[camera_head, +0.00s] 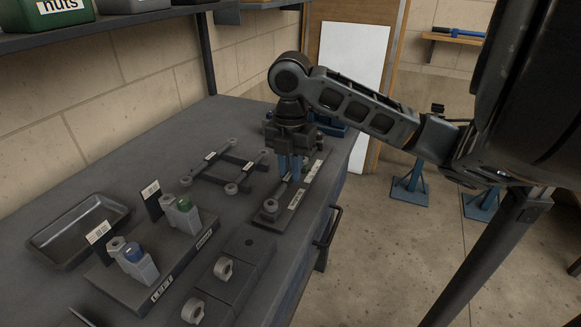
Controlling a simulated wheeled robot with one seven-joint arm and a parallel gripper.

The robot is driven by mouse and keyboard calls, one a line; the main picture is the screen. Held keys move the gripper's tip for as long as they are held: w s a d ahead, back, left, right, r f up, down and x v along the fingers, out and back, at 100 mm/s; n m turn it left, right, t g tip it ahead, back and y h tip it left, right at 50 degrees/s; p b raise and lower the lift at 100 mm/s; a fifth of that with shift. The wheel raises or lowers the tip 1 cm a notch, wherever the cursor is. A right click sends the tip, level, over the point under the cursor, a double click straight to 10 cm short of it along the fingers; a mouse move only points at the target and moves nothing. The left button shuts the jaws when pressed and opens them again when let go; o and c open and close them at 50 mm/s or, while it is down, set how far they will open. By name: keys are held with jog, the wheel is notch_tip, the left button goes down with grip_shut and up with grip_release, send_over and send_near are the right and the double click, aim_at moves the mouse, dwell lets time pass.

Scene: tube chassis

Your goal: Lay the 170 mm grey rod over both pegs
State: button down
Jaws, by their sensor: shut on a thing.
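My gripper (290,176) points down with its blue fingers over a long dark tray-like strip with white labels (297,199) near the bench's right edge. It is shut on what looks like a grey rod, whose round near end (270,206) shows below and left of the fingers. The fingers hide the middle of the rod, and I cannot tell whether it is clear of the strip. Left of the gripper, a chassis of grey tubes (212,178) with round ends and small white labels lies on the bench. I cannot make out which parts are the two pegs.
A stand (150,265) with a blue-topped and a green-topped holder is in front left. An empty black tray (78,230) lies by the wall. Dark blocks with grey rings (223,268) stand at the front. A shelf with bins (58,12) overhangs the back left.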

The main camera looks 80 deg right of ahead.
jog(key=c, duration=1)
grip_release()
notch_tip(320, 180, up, 8)
jog(key=shift+f+p, duration=0.15)
jog(key=shift+p, duration=0.2)
